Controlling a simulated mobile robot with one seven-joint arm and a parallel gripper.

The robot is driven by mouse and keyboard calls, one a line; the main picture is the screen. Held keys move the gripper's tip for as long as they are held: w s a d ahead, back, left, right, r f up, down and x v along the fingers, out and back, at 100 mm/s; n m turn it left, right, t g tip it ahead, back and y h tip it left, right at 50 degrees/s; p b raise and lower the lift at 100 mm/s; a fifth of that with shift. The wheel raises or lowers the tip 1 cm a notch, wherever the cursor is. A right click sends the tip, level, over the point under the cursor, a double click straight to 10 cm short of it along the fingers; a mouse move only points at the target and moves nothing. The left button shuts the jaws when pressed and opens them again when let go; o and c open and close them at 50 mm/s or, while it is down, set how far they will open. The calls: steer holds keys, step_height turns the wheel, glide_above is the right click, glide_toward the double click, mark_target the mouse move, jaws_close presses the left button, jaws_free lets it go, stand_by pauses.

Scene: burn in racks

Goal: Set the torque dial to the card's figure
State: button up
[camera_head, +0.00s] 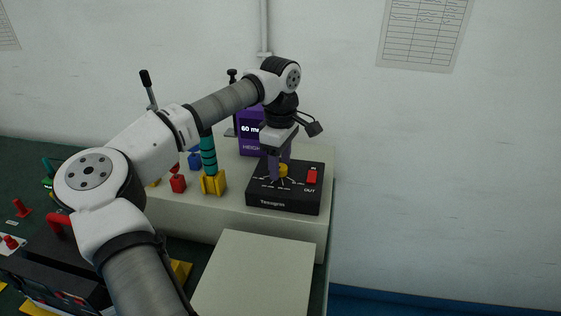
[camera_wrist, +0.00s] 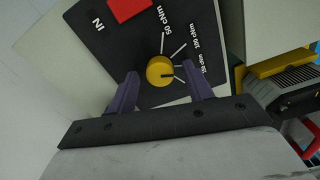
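The torque dial is a yellow round knob (camera_wrist: 160,71) on a black box (camera_head: 284,204); it also shows in the head view (camera_head: 283,169). White tick lines fan out beside it, one labelled about 50 cNm; the other labels are too small to read surely. A dark line on the knob points right in the wrist view, towards the lower ticks. My gripper (camera_head: 279,167) has purple fingers, apart and empty, one on each side of the knob in the wrist view (camera_wrist: 163,76). Contact with the knob cannot be told. No card with a legible figure shows.
A red switch (camera_head: 312,176) sits on the box by IN and OUT labels. A purple display (camera_head: 249,134) reading about 60 mm stands behind. A yellow-based teal tool (camera_head: 212,180) stands left. A pale block (camera_head: 258,272) is in front. Printed sheets (camera_head: 424,32) hang on the wall.

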step_height(320, 180, up, 14)
steer(key=b, duration=0.1)
steer(key=shift+b, duration=0.3)
stand_by(0.3)
